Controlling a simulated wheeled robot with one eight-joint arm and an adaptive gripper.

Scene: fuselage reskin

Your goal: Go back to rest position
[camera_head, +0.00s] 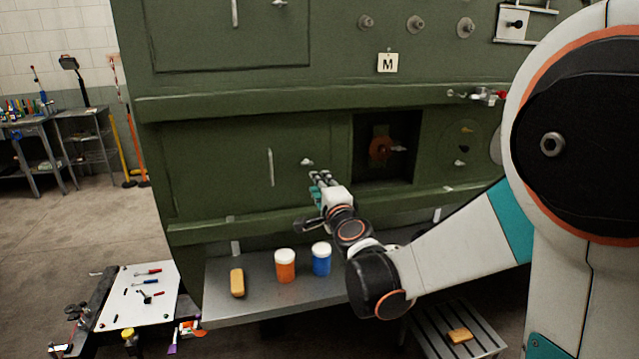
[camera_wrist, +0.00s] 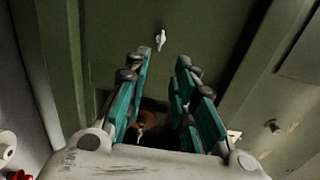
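My gripper (camera_head: 318,182) is in front of the green fuselage panel (camera_head: 230,165), near a small light latch (camera_head: 307,161). In the wrist view my gripper (camera_wrist: 168,65) has its teal-lined fingers spread apart with nothing between them. Behind the fingers the wrist view shows the green panel and a small light latch (camera_wrist: 160,38). My arm reaches in from the right of the head view, above the grey shelf. I cannot tell whether the fingers touch the panel.
A grey shelf (camera_head: 225,309) below carries a yellow-orange block (camera_head: 237,282), an orange jar (camera_head: 285,268) and a blue jar (camera_head: 321,261). A dark square opening (camera_head: 395,130) holds a reddish-brown round part. A white tool board (camera_head: 140,295) stands at lower left. The floor at left is partly clear.

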